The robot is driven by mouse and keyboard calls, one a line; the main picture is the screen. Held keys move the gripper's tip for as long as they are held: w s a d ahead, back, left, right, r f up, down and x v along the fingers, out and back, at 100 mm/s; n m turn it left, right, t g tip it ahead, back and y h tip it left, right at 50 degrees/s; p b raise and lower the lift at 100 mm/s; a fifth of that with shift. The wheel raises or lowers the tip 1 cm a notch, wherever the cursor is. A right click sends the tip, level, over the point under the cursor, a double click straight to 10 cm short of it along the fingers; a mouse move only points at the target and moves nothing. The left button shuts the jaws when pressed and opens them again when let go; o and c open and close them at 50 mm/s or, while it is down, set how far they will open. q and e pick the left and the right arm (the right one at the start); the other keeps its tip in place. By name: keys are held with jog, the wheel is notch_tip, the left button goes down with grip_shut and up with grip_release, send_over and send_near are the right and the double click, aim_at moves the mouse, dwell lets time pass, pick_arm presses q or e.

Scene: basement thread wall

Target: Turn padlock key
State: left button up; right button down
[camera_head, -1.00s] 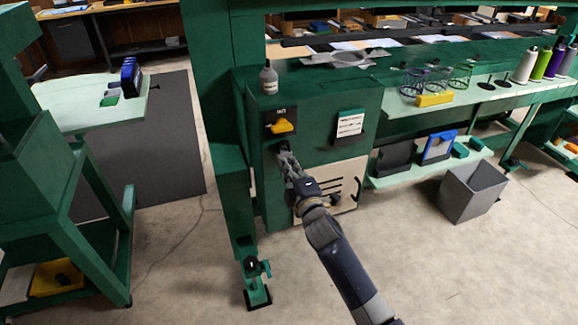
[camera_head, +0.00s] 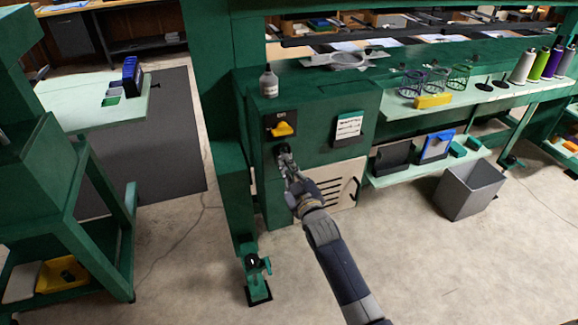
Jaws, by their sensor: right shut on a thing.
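My right gripper (camera_head: 283,153) is at the front of the green machine cabinet (camera_head: 325,110), just below a yellow switch handle (camera_head: 283,129) on a black plate marked "ON". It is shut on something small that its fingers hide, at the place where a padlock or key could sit. I cannot make out the padlock or the key themselves. My right arm comes up from the bottom of the view. My left gripper is not in view.
A grey bottle (camera_head: 268,82) stands on the cabinet top. A white label (camera_head: 348,126) and a pale vented panel (camera_head: 345,186) are to the right of the gripper. A grey bin (camera_head: 468,190) stands on the floor at right. The floor in front is clear.

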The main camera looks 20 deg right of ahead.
jog(key=shift+m+p, duration=0.5)
jog(key=shift+m, duration=1.5)
jog(key=shift+f, duration=0.1)
jog(key=c, duration=1.8)
grip_release()
jog(key=shift+o, duration=0.2)
jog(key=s, duration=1.2)
jog(key=shift+d, duration=0.2)
